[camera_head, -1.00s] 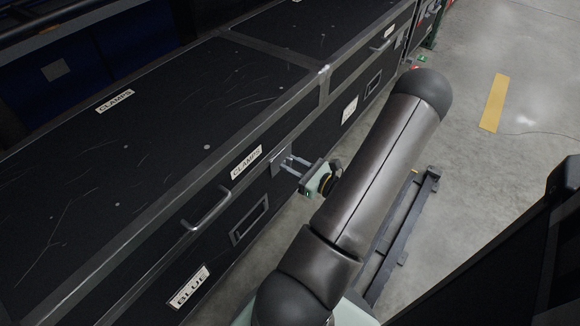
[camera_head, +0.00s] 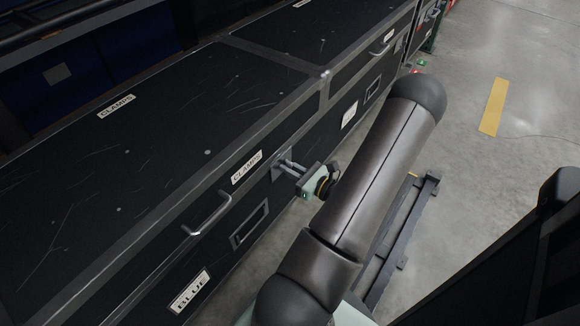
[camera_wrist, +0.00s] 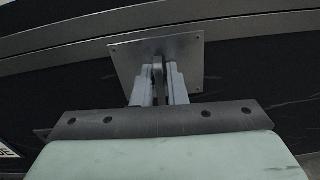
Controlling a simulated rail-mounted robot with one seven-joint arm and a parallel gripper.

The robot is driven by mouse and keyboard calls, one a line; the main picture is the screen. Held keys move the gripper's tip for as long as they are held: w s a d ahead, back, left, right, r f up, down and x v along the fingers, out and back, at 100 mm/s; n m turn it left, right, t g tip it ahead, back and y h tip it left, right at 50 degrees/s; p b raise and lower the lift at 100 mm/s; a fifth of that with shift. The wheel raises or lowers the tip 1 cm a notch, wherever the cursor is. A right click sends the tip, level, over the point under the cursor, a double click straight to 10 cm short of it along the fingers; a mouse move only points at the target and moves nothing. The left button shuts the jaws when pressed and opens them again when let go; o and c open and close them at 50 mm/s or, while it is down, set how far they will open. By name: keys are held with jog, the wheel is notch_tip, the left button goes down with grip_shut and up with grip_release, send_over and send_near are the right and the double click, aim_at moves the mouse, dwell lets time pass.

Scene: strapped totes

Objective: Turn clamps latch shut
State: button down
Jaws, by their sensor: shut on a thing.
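The clamps tote (camera_head: 62,190) is a black case with metal edges and CLAMPS labels on its lid and front. Its latch is on a square metal plate (camera_head: 279,165) on the front face, right of the CLAMPS label (camera_head: 247,167). The plate shows larger in the wrist view (camera_wrist: 157,62). My gripper (camera_head: 289,166) reaches the plate from the right. In the wrist view its two fingers (camera_wrist: 159,85) are shut on the thin upright latch tab (camera_wrist: 158,72) in front of the plate. The fingers hide the tab's lower part, so its exact angle is hard to tell.
A handle (camera_head: 208,214) sticks out left of the latch, above a framed recess (camera_head: 250,225) and a BLUE label (camera_head: 190,290). Another black tote (camera_head: 335,35) adjoins at the far end. Open concrete floor (camera_head: 500,60) with a yellow stripe (camera_head: 492,106) lies to the right.

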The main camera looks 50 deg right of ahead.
jog(key=m+p, duration=0.2)
jog(key=shift+r+p, duration=0.25)
jog(key=shift+p, duration=0.1)
jog(key=m+p, duration=0.2)
jog(key=m, duration=0.1)
jog(key=shift+d+p, duration=0.1)
jog(key=shift+p, duration=0.3)
jog(key=m+p, duration=0.2)
jog(key=m, duration=0.1)
jog(key=m+p, duration=0.1)
jog(key=m, duration=0.1)
jog(key=shift+d+f+p, duration=0.1)
jog(key=shift+f+p, duration=0.15)
jog(key=shift+p, duration=0.15)
jog(key=shift+f+m+p, duration=0.2)
jog(key=shift+m+p, duration=0.5)
jog(key=shift+m, duration=1.1)
jog(key=shift+f+m+p, duration=0.15)
jog(key=shift+m+p, duration=0.5)
jog(key=shift+m, duration=1.15)
jog(key=c, duration=1.6)
grip_release()
jog(key=shift+o, duration=0.2)
